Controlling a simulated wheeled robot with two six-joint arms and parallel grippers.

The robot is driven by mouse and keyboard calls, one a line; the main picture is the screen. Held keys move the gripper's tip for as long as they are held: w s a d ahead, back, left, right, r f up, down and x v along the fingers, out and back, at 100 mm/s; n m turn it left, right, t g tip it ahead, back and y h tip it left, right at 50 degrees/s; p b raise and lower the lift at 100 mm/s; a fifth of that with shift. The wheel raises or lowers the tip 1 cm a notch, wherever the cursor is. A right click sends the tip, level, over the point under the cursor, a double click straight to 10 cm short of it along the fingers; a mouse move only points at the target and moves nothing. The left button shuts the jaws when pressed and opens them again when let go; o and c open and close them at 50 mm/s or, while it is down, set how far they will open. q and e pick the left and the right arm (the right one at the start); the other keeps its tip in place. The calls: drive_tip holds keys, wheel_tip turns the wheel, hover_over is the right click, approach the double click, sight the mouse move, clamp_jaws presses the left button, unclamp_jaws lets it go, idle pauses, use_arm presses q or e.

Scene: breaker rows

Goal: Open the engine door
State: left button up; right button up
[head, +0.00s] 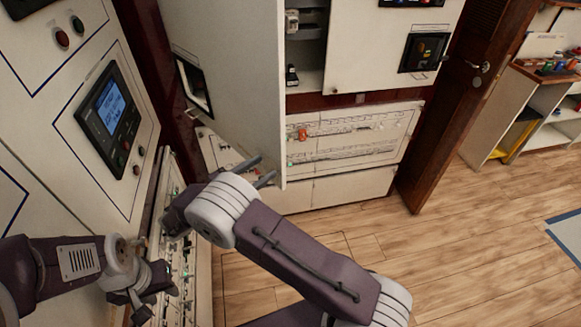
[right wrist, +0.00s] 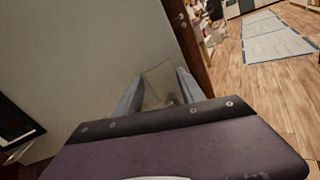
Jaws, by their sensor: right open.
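A white cabinet door (head: 235,70) stands swung out from the cabinet in the middle of the head view. It has a dark inset panel (head: 193,85), and no label on it is readable, so I cannot tell whether it is the engine door. My right gripper (head: 258,172) is open near this door's lower edge. In the right wrist view, the open fingers (right wrist: 160,88) are beside a large pale surface (right wrist: 85,45), with a pale piece showing between them; I cannot tell if they touch it. My left gripper (head: 148,292) is low at the left, its jaws unclear.
A brown wooden door (head: 440,95) with a metal handle stands open at the right. A control panel with a blue screen (head: 110,108) is at the left. Breaker rows (head: 345,138) line the cabinet's lower part. Shelves (head: 540,105) stand at far right. Wooden floor (head: 480,240) is clear.

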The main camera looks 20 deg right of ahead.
drive_tip(key=s+d+r, duration=0.6)
drive_tip(key=s+d, duration=0.2)
drive_tip(key=shift+s+d+r, duration=0.15)
drive_tip(key=shift+r, duration=0.25)
